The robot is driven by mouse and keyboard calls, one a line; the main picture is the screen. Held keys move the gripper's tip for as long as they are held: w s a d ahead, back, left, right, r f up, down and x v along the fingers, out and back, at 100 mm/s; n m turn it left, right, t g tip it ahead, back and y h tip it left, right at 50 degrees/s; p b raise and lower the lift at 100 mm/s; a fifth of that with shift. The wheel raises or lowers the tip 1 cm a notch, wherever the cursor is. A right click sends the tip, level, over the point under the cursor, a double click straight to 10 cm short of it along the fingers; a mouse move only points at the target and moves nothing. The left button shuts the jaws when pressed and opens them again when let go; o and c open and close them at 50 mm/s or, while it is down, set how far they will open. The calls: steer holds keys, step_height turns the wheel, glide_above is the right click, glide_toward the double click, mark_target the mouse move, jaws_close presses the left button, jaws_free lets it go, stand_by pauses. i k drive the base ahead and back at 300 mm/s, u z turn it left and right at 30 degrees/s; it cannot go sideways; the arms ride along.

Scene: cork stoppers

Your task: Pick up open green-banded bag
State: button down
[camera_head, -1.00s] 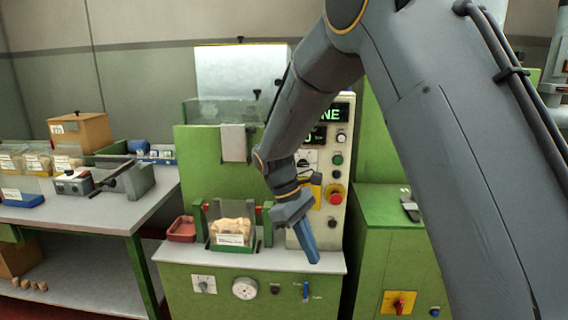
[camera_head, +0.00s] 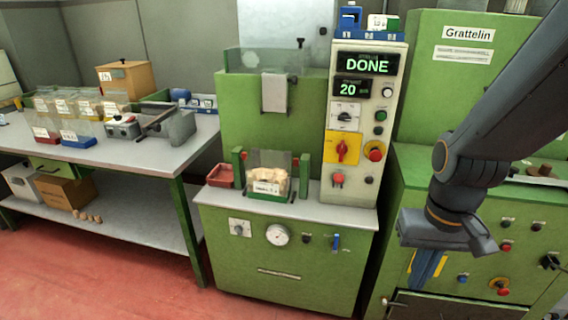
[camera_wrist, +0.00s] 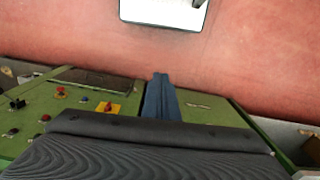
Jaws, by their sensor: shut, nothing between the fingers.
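A clear open bag (camera_head: 268,173) of pale corks with a white label stands upright on the green machine's ledge, between two green posts. A green band shows along its base. My gripper (camera_head: 426,268) is at the right in the head view, well to the right of the bag and apart from it. Its blue fingers point down and are shut with nothing between them. In the wrist view the shut fingers (camera_wrist: 160,98) show over the green machine front and red floor, and the bag is not seen there.
The machine's panel display (camera_head: 367,64) reads DONE and 20. A red tray (camera_head: 221,175) sits left of the bag. A workbench (camera_head: 150,158) at the left holds several bags, a wooden box (camera_head: 124,76) and a grey device. Red floor (camera_head: 110,265) lies open in front.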

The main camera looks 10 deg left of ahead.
mark_target(268, 172)
steer(key=u, duration=1.6)
steer(key=i, duration=1.05)
steer(key=z, duration=1.9)
steer(key=i, duration=0.5)
steer(key=u, duration=0.05)
